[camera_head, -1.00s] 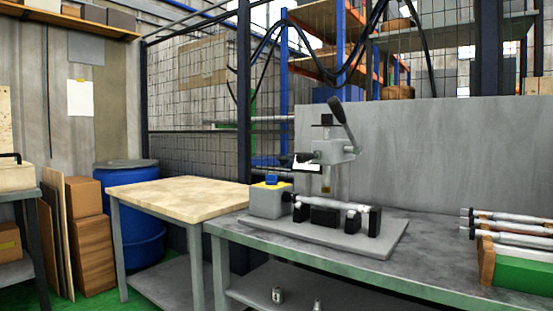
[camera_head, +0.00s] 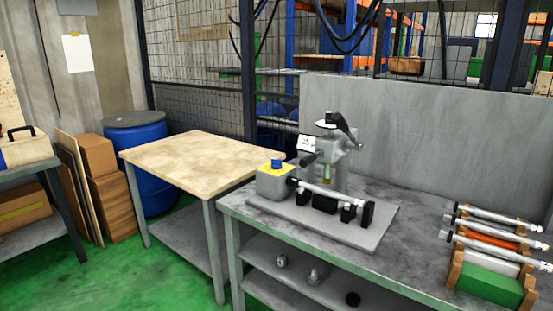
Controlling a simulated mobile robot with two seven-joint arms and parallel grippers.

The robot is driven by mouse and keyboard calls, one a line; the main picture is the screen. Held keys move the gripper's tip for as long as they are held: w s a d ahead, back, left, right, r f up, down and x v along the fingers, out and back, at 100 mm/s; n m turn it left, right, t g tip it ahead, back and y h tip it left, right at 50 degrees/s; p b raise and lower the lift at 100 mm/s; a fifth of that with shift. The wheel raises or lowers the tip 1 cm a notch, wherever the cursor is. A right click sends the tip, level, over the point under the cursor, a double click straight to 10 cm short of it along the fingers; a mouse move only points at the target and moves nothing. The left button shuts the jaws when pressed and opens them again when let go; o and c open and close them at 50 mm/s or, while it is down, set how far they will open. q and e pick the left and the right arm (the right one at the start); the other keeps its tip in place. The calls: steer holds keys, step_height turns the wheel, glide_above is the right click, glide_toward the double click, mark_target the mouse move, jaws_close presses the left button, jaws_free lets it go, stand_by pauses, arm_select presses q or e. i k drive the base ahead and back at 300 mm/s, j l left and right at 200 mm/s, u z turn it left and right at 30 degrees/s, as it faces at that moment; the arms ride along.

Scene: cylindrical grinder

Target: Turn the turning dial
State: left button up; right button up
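The grinder (camera_head: 339,165) stands on a grey base plate (camera_head: 347,234) on the metal workbench. A black lever (camera_head: 346,128) shows at its top and a small white label (camera_head: 308,142) on its left side. A grey box with a yellow top (camera_head: 270,179) stands at the plate's left end, with a blue knob (camera_head: 277,164) on it. A bar (camera_head: 333,195) lies level across black supports in front of the grinder. I cannot tell for certain which part is the turning dial. Neither of my grippers is in view.
A wood-topped table (camera_head: 200,160) stands left of the workbench (camera_head: 412,232). Several rods lie on a wooden rack (camera_head: 455,268) at the bench's right. A blue drum (camera_head: 147,165) stands behind the table. Green floor (camera_head: 130,270) is clear at the front left.

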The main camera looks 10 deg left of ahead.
mark_target(275, 164)
steer(key=i+j+z, duration=0.15)
steer(key=z, duration=0.8)
steer(key=i+j+z, duration=0.1)
steer(key=j+z, duration=0.65)
steer(key=j, duration=0.2)
steer(key=j+z, duration=0.15)
steer(key=j, duration=0.4)
steer(key=j+z, duration=0.15)
steer(key=j, duration=0.35)
steer(key=k, duration=0.05)
